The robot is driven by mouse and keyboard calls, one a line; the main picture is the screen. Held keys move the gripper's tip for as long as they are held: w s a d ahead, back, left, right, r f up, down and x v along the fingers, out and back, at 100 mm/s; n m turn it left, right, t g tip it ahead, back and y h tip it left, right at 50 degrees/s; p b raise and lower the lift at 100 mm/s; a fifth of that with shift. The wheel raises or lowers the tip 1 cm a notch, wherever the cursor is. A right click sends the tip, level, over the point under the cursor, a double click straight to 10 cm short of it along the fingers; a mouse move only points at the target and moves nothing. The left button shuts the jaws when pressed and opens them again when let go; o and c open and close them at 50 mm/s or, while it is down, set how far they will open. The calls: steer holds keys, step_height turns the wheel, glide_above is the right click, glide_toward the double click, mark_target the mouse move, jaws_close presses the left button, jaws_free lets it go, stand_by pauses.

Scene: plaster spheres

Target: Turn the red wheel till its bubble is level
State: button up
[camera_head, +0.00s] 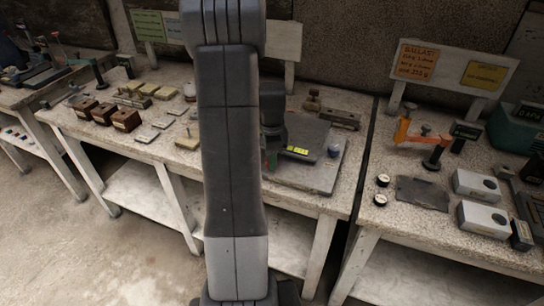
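A dark grey plate (316,172) lies on the middle table, with a small yellow-marked device (298,150) and a small blue knob (333,152) on it. My arm stands upright in front and hides the plate's left part. The end of my arm with my gripper (272,146) points down over the plate's left side. Its fingers are too small and dark to tell open from shut. Small green and red bits show just below it; I cannot tell whether the red is the wheel. No bubble can be made out.
Dark brown blocks (104,113) and pale flat blocks stand on the table's left part. A dark bar (340,119) lies behind the plate. The right table holds an orange clamp-like tool (404,130), grey boxes (484,218) and small round gauges (382,181). Signs stand behind.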

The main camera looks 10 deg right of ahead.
steer(key=shift+n, duration=0.5)
